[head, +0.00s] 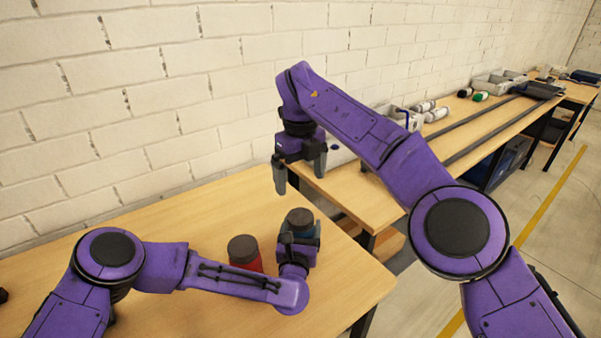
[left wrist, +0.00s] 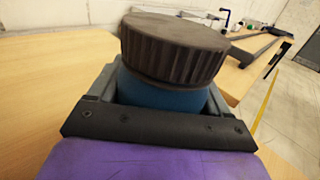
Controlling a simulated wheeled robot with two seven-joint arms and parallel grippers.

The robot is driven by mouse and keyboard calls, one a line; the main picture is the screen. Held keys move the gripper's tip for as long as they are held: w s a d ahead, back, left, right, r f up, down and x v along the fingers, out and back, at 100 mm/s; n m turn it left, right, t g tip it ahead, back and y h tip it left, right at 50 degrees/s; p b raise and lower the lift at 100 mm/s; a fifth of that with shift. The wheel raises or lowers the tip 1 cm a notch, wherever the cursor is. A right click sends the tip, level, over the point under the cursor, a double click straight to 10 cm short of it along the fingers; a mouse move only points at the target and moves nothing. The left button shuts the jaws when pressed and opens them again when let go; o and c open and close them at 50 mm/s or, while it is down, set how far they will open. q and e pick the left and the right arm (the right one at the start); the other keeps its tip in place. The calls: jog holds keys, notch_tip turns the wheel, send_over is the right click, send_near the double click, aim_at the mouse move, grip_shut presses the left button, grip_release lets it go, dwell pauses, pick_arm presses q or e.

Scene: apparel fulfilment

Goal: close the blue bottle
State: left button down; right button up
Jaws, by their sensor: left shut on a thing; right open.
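The blue bottle (left wrist: 165,92) stands upright at the table's right part, with a ribbed dark cap (left wrist: 175,45) sitting on its top. In the head view the cap (head: 300,216) shows above my left gripper (head: 299,240), which is shut around the bottle's body. Whether the cap is screwed tight or only resting cannot be told. My right gripper (head: 300,176) is open and empty, fingers pointing down, above and behind the bottle, apart from the cap. The bottle's lower part is hidden by my left gripper.
A red bottle (head: 245,262) with a dark cap stands just left of the blue one, behind my left forearm. The wooden table (head: 180,225) is mostly clear. A second bench (head: 350,190) along the brick wall holds trays and several small bottles. A gap separates the tables.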

jog(key=shift+r, duration=0.4)
pick_arm(q)
grip_release()
jog(key=s+b, duration=0.1)
jog(key=s, duration=0.2)
jog(key=s+b, duration=0.1)
jog(key=s, duration=0.2)
jog(key=s+a, duration=0.1)
jog(key=s, duration=0.2)
jog(key=shift+s+a+f+b, duration=0.1)
jog(key=shift+s+f+b, duration=0.05)
jog(key=shift+s+b, duration=0.25)
jog(key=shift+s+a, duration=0.1)
jog(key=shift+s, duration=0.2)
pick_arm(e)
notch_tip(320, 180, down, 3)
